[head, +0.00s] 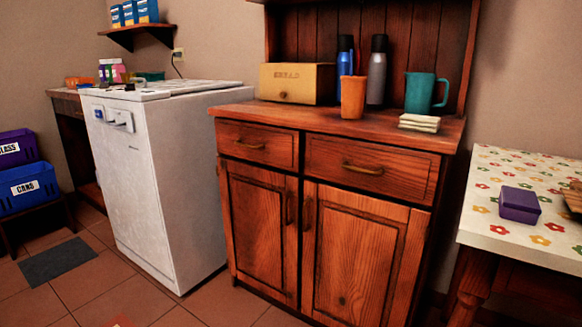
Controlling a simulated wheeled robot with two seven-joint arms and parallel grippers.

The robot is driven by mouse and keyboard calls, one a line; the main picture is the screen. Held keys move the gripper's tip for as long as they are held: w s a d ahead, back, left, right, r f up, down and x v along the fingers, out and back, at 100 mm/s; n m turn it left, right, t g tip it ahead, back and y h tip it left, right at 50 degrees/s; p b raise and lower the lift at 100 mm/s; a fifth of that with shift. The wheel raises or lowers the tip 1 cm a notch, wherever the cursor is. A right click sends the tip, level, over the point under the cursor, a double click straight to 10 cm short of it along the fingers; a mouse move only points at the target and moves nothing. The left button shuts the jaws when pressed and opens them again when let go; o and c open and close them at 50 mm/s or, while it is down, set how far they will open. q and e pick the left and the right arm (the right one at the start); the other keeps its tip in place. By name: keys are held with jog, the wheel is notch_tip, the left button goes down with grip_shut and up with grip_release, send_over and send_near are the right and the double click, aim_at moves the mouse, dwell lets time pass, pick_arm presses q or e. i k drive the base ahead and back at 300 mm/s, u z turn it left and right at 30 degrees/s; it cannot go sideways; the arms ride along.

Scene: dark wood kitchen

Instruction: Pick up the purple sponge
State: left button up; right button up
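A purple block-shaped thing (519,206) sits on the flowered tabletop (500,176) at the right, near the table's front edge. It is the only sponge-like purple thing I can make out, but its shape could also be a small box, and I cannot tell for sure. Nothing touches it. Neither of my grippers shows in the head view.
A wooden cabinet (322,222) with a bread box (297,83), an orange cup (353,97), flasks and a teal mug (419,93) stands mid-view. A white appliance (160,180) is left of it. A dark object (573,197) lies right of the purple block.

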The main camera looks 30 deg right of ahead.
aim_at(518, 205)
jog(key=i, duration=1.75)
jog(key=z, duration=4)
